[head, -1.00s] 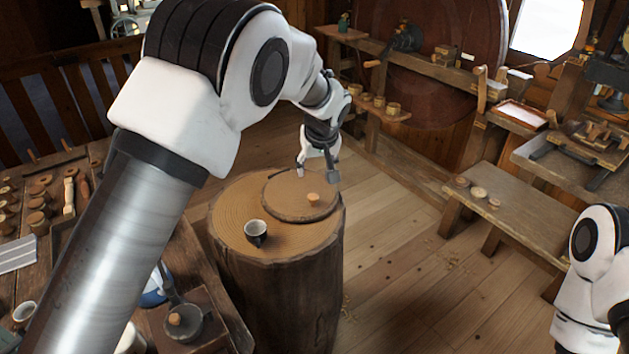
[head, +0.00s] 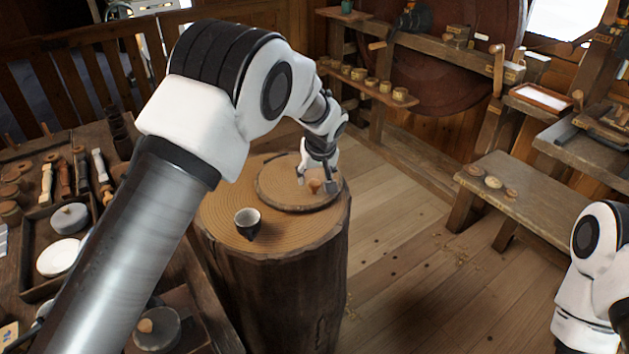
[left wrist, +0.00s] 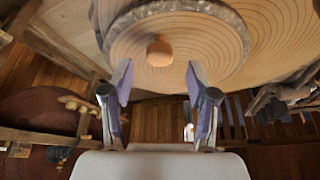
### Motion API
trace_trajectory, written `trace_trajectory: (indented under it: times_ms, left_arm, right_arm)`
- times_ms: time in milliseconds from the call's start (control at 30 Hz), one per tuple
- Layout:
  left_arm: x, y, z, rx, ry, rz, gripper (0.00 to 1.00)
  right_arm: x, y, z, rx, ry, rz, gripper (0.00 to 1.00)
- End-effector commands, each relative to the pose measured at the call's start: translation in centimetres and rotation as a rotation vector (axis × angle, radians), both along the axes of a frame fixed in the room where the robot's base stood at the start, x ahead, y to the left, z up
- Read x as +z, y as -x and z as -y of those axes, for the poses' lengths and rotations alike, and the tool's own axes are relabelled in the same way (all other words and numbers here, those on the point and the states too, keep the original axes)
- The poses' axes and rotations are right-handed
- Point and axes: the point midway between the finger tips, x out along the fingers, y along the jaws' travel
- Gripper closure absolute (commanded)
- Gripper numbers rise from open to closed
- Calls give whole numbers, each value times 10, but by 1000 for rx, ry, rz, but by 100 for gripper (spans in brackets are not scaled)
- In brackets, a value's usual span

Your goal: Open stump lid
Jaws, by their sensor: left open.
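The stump (head: 285,245) stands upright in the middle of the head view. Its round wooden lid (head: 283,200) with a bark rim lies flat on top, towards the back right. A small turned knob (head: 314,185) stands on the lid. My left gripper (head: 316,182) is at the knob's far side, low over the lid. In the left wrist view its two fingers (left wrist: 160,82) are spread and empty, and the knob (left wrist: 159,48) is a little beyond the fingertips, between their lines. The lid (left wrist: 205,45) fills the upper part there. My right gripper is out of view.
A dark cup (head: 248,222) stands on the stump top in front of the lid. A cluttered workbench (head: 20,275) is at left. A low bench (head: 520,195) with small round pieces is at right, with open floor between.

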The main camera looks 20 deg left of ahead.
Motion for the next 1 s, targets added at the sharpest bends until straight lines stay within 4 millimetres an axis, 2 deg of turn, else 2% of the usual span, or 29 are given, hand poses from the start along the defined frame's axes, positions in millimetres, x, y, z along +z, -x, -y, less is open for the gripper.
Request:
trace_trajectory:
  times_ms: [167,433,467,600,833,1000]
  left_arm:
    - [-24,-9,-5,1,1,-2,42]
    - [-28,-10,-6,0,1,0,42]
    - [-28,-10,-6,0,1,0,49]
    - [-28,-10,-6,0,1,0,98]
    - [-27,-10,-6,0,3,-2,100]
    - [-18,-11,-9,1,25,-19,100]
  right_arm:
    - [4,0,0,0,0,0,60]
    - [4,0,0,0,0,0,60]
    - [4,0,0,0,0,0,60]
    - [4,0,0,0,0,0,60]
    - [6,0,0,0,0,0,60]
    - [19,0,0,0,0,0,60]
